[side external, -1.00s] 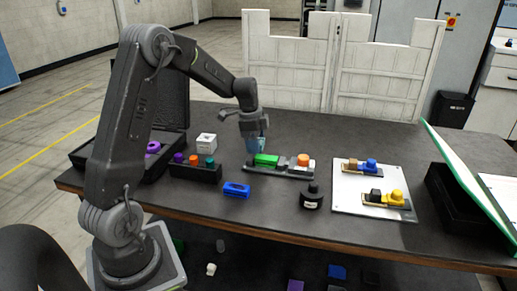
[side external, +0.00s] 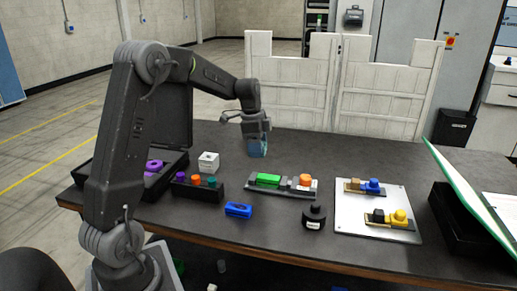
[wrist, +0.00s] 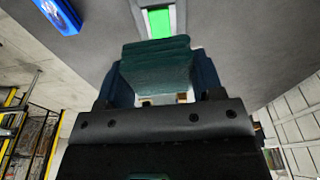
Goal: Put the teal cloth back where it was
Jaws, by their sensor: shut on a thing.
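The teal cloth (wrist: 158,68) is a folded block held between my gripper's fingers in the wrist view. In the side view the teal cloth (side external: 258,149) hangs at the end of my gripper (side external: 256,140), which is shut on it. It is in the air above the dark table, behind the grey fixture with the green block (side external: 268,180). The green block also shows beyond the cloth in the wrist view (wrist: 160,22). The exact height of the cloth over the table is hard to tell.
An orange piece (side external: 306,180) sits on the same fixture. A blue block (side external: 238,210), a black bottle (side external: 314,216), a white cube (side external: 208,162) and a white plate (side external: 350,215) with small parts stand around it. White panels (side external: 290,85) rise behind the table.

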